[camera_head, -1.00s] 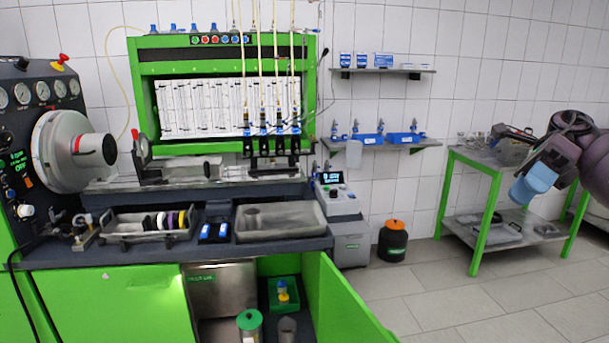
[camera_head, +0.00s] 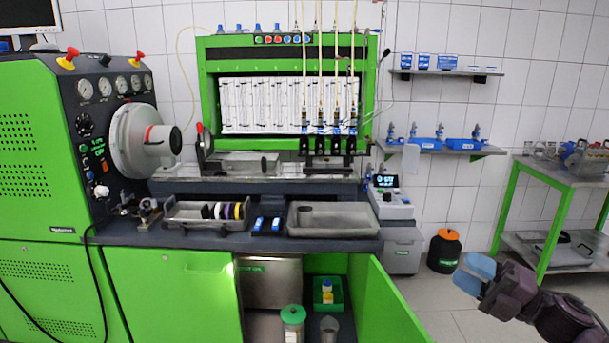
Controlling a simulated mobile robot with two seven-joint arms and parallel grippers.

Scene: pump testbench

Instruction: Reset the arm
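My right gripper (camera_head: 477,272) shows at the lower right, with its dark arm coming in from the bottom right corner. Its light-blue fingers point up and left. They are seen close together, and I cannot tell whether they are apart or closed; nothing clearly shows between them. It is in front of the floor, right of the open green cabinet door (camera_head: 392,305) and below the black canister with the orange lid (camera_head: 444,250). It appears clear of everything around it. My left gripper is not in view.
The green pump testbench (camera_head: 290,45) fills the left and middle, with a grey tray (camera_head: 332,219) on its worktop. A green-framed side table (camera_head: 565,178) stands at the right. Wall shelves (camera_head: 445,72) hang between. Tiled floor is free near the canister.

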